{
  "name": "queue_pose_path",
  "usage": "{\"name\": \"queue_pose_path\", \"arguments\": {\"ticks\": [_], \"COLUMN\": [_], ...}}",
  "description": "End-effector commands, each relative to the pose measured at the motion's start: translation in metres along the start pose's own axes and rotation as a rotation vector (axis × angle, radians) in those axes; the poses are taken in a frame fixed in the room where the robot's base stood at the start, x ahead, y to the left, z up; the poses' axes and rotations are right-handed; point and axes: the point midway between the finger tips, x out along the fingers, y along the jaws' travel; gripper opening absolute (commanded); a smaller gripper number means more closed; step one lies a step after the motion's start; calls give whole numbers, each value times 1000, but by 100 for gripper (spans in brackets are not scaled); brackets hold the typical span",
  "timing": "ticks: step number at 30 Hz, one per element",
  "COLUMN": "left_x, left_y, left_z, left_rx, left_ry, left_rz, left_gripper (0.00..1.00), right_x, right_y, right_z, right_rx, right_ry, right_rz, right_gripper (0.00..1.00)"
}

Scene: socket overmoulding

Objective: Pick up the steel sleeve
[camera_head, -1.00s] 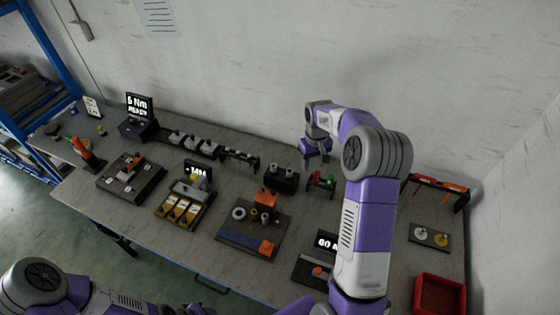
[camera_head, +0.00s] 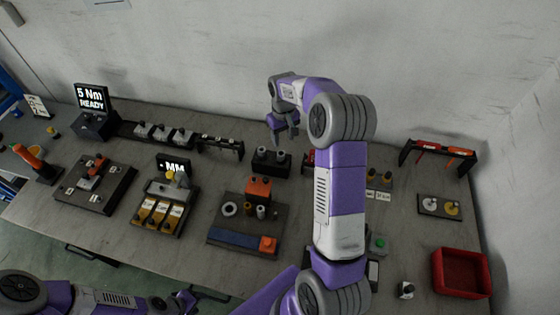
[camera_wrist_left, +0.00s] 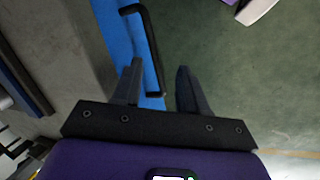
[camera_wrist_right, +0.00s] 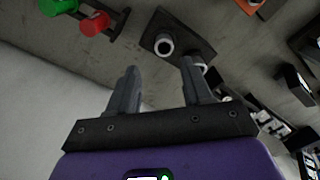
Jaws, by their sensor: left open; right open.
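I cannot tell for certain which part is the steel sleeve. Small round parts, including a pale ring (camera_head: 229,209) and a grey cylinder (camera_head: 261,212), stand on a dark work mat (camera_head: 228,225). A black two-hole block (camera_head: 270,162) holds two round pieces; in the right wrist view the block (camera_wrist_right: 182,42) shows one pale-rimmed hollow piece (camera_wrist_right: 163,45) clearly. My right gripper (camera_head: 285,139) is open and empty, above and behind the block near the wall; its fingers also show in the right wrist view (camera_wrist_right: 160,68). My left gripper (camera_wrist_left: 159,72) is open and empty, low by the bench's front edge.
A red bin (camera_head: 461,273) stands at the right.

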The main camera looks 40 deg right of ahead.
Motion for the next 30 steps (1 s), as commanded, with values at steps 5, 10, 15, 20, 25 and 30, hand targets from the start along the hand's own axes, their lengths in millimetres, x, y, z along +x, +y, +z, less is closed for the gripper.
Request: {"name": "queue_pose_path", "arguments": {"ticks": [5,10,15,20,25,30], "left_x": [8,8,9,10,10,10], "left_y": [-3,-3,-3,-4,-4,-4], "left_z": [0,0,0,0,0,0], "left_rx": [0,0,0,0,0,0], "left_ry": [0,0,0,0,0,0], "left_rz": [0,0,0,0,0,0], "left_gripper": [43,43,43,43,43,43], "right_x": [15,33,57,77,82,82], "right_y": [0,0,-2,-2,-2,-2], "right_z": [0,0,0,-1,-1,-1], "right_rx": [0,0,0,0,0,0], "right_ry": [0,-2,-3,-1,1,1], "right_rz": [0,0,-1,-1,0,0], "right_gripper": [50,50,50,50,50,44]}}
